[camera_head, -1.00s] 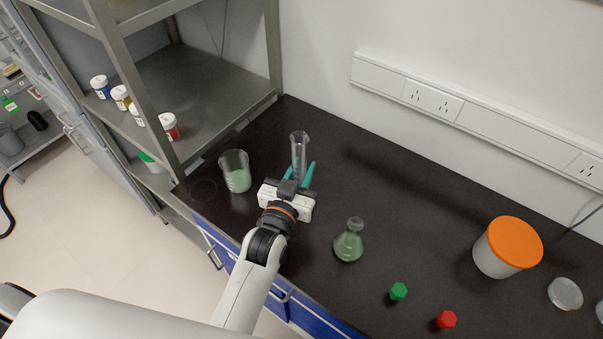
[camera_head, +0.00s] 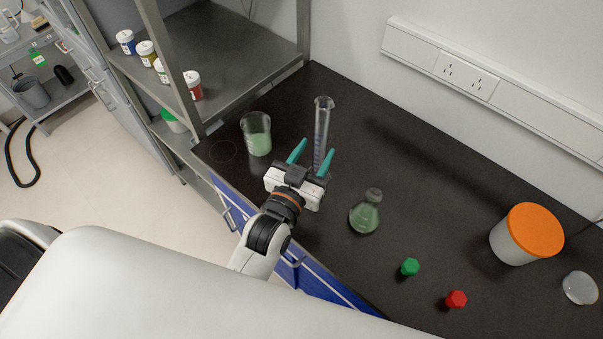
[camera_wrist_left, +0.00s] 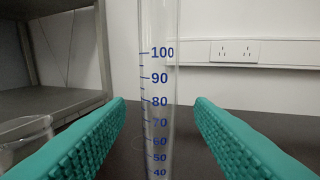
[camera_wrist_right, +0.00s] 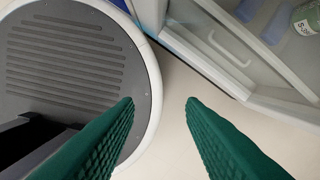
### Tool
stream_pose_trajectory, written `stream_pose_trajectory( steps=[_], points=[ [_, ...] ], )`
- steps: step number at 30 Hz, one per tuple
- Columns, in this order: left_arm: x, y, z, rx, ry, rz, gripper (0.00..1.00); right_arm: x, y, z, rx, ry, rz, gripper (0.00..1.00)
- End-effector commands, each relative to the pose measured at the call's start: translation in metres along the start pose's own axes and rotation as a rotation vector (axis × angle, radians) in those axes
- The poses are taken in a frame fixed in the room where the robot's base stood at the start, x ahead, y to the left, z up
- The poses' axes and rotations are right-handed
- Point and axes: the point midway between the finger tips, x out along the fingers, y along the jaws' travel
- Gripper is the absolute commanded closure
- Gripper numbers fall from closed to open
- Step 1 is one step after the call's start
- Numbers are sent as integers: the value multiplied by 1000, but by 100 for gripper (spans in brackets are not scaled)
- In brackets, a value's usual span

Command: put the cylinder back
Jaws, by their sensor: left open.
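The clear graduated cylinder (camera_head: 322,125) stands upright on the dark bench in the head view. In the left wrist view the cylinder (camera_wrist_left: 158,90), with blue numbers up to 100, stands between and beyond the open fingers. My left gripper (camera_head: 312,163) is open, with its teal fingers pointing at the cylinder and a gap on each side. In the left wrist view, the left gripper (camera_wrist_left: 160,112) holds nothing. My right gripper (camera_wrist_right: 160,102) is open and empty above the floor, seen only in the right wrist view.
A beaker with green liquid (camera_head: 257,135) stands left of the cylinder, a green flask (camera_head: 365,213) to its right. A green cap (camera_head: 410,267), a red cap (camera_head: 456,299) and an orange-lidded tub (camera_head: 527,235) lie farther right. A metal shelf (camera_head: 235,55) with several small jars stands at the left.

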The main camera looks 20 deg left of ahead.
Motion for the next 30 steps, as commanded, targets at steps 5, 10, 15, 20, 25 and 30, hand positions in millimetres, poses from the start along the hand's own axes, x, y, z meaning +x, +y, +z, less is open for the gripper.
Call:
stream_pose_trajectory(
  steps=[5,10,15,20,25,30],
  points=[
    [-39,0,-3,0,3,0,52,10,0,-1,0,0,0,64],
    [-60,0,-1,0,1,0,52,13,0,-2,0,1,0,64],
    [-68,0,0,0,-1,0,52,14,0,-2,0,1,0,64],
    [-68,0,1,0,-1,0,52,14,0,-2,0,1,0,64],
    [-68,0,0,0,-1,0,52,14,1,-2,0,1,1,64],
    [-68,0,0,0,0,0,52,14,2,-1,1,0,2,64]
  ],
)
